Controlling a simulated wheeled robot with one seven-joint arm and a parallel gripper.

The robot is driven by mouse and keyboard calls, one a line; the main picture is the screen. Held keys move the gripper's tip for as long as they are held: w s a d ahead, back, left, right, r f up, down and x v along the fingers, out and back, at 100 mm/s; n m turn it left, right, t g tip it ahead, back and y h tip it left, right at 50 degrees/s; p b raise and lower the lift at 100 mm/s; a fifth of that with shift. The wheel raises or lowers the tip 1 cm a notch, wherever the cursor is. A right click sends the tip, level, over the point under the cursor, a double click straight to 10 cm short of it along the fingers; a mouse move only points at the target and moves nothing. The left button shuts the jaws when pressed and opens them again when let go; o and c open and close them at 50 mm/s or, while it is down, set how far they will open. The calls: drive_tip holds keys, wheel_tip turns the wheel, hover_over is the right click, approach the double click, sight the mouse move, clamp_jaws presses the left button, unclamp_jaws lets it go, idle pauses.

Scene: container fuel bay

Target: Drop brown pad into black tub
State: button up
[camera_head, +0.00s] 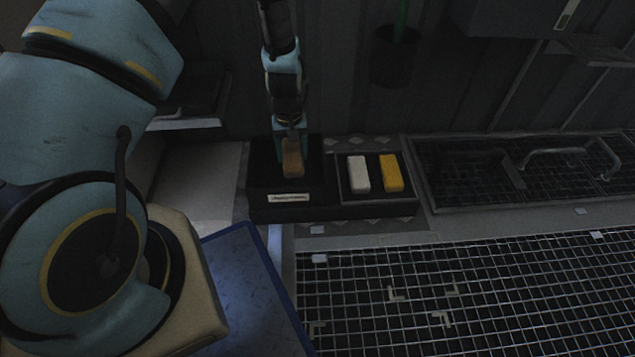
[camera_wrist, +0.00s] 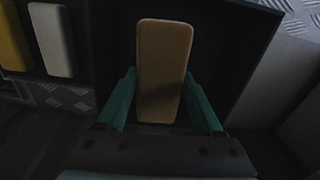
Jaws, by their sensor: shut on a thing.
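A brown pad (camera_head: 293,158) is held upright or nearly so in my gripper (camera_head: 290,140). The pad fills the middle of the wrist view (camera_wrist: 164,65), with the green fingers of my gripper (camera_wrist: 162,105) closed on its two sides. The black tub (camera_head: 258,210) has a pale label on its front wall. The pad is over or within the tub's opening; its exact height above the floor of the tub cannot be told. In the wrist view the dark tub (camera_wrist: 235,50) surrounds the pad.
Right of the tub, a shallow dark tray (camera_head: 375,200) holds a white pad (camera_head: 358,173) and a yellow pad (camera_head: 391,173). A grid-covered basin with handles (camera_head: 470,180) lies farther right. A wide metal grid (camera_head: 450,300) covers the front. A dark bucket (camera_head: 394,58) hangs behind.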

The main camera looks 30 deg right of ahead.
drive_tip(key=o, duration=1.4)
drive_tip(key=shift+o, duration=0.2)
wheel_tip(320, 180, up, 11)
drive_tip(key=p, duration=0.4)
